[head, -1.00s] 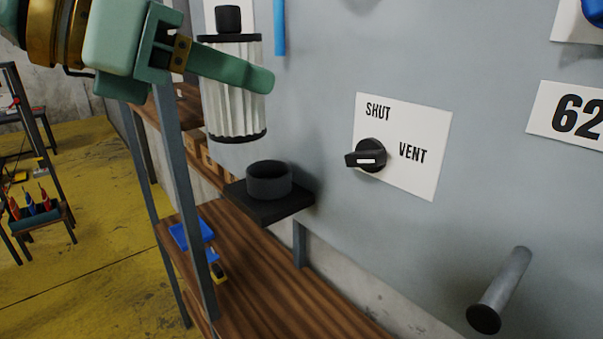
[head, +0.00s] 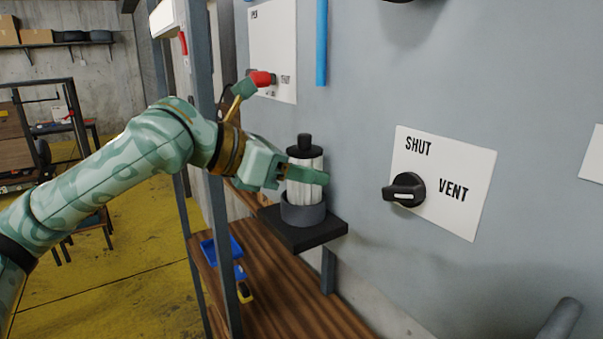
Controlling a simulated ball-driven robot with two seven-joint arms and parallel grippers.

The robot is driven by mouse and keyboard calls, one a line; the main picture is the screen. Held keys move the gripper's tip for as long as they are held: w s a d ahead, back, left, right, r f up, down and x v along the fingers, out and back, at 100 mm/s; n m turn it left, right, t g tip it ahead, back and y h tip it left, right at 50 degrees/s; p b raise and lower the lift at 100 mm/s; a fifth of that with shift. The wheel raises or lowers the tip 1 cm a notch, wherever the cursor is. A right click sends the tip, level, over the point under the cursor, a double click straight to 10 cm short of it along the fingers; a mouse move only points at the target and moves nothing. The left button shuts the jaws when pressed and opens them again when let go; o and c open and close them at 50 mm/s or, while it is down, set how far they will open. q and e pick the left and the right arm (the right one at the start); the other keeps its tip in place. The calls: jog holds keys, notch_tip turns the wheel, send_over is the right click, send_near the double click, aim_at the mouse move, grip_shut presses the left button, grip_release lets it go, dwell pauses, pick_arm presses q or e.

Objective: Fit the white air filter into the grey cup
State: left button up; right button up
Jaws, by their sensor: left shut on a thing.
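The white pleated air filter (head: 305,191) with black end caps stands upright. Its lower part is down inside the grey cup (head: 303,214), hidden by the cup's rim. The cup sits on a small black shelf (head: 310,238) fixed to the grey panel. My left gripper (head: 308,174) is shut on the filter, with its fingers around the upper part, above the cup's rim. My right gripper is not in view.
A black knob (head: 404,190) on a white SHUT/VENT plate (head: 470,170) is right of the cup. A grey post (head: 232,150) stands left of it. Below is a wooden bench (head: 285,300) with a blue tray (head: 221,248). A grey pipe (head: 560,320) sticks out lower right.

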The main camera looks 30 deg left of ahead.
pick_arm(q)
jog(key=shift+a+f, duration=0.1)
jog(key=shift+f, duration=0.45)
jog(key=shift+f, duration=0.1)
jog(key=shift+f, duration=0.25)
jog(key=o, duration=1)
